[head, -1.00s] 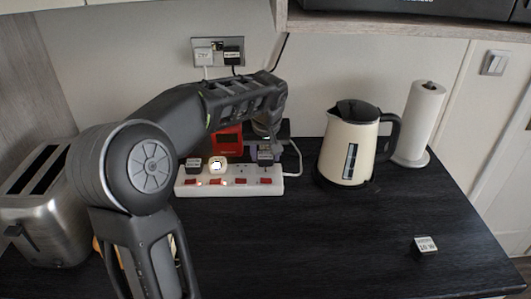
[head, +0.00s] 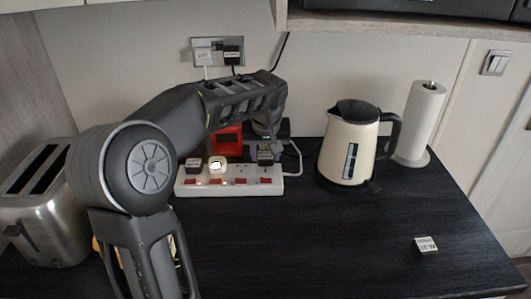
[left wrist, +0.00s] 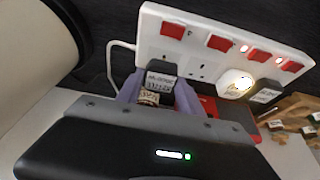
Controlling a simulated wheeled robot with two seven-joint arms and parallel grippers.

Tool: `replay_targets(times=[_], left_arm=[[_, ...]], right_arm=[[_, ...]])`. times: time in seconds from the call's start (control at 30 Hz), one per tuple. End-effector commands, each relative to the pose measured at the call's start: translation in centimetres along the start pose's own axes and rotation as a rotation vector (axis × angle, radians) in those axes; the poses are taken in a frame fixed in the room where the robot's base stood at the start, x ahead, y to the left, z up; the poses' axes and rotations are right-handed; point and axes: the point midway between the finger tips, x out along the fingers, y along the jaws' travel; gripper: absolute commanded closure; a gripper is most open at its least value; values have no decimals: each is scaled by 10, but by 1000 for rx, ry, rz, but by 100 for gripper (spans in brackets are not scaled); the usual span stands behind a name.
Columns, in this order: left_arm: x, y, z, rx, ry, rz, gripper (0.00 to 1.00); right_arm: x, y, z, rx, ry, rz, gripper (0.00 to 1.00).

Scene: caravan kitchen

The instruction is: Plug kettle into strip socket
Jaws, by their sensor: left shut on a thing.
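The white strip socket (head: 228,187) lies on the dark worktop with its red switches facing the front. My left gripper (head: 265,152) reaches over its right end in the head view. In the left wrist view its purple fingers (left wrist: 160,92) are shut on a dark plug with a pale label (left wrist: 161,80). The plug is at the strip's end socket; I cannot tell whether its pins are in. A black plug (head: 193,163) and a lit white plug (head: 217,164) sit in other sockets. The cream kettle (head: 350,148) stands to the right. My right gripper is out of view.
A steel toaster (head: 45,215) is at the left. A paper towel roll (head: 419,122) stands behind the kettle's right side. A small labelled block (head: 426,245) lies at the front right. A wall socket (head: 218,51) holds two plugs. The middle front worktop is clear.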

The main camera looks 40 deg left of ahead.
Motion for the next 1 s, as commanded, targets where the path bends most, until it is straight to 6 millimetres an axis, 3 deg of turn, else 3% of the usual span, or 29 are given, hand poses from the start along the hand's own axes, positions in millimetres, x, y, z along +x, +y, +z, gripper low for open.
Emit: replay_targets(times=[1.0], left_arm=[[11,0,4,0,0,0,96]], right_arm=[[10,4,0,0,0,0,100]])
